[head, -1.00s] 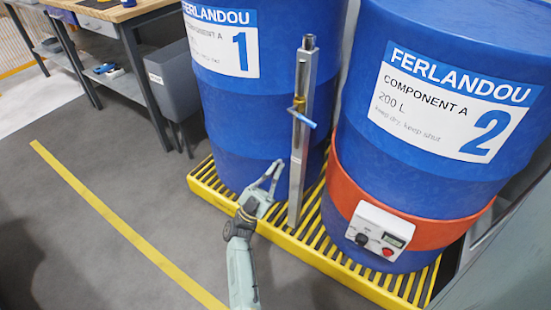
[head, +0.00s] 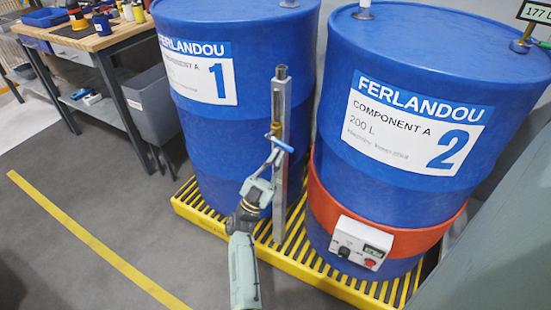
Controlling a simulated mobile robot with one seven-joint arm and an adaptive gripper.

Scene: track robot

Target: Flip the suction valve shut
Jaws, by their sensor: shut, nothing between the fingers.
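The suction valve is a small brass body (head: 276,128) with a blue lever (head: 283,145), mounted on an upright square metal post (head: 281,185) between the two blue drums. The lever points out from the post, slanting down to the right. My gripper (head: 274,154) is shut and empty, with its fingertips just below and at the left of the blue lever. I cannot tell whether the fingertips touch the lever.
Drum 1 (head: 214,125) stands behind left and drum 2 (head: 400,205), with an orange heater band (head: 400,240), stands right. Both are on a yellow slatted pallet (head: 215,226). A workbench (head: 110,38) and grey bin (head: 152,105) are at left. Open floor lies left front.

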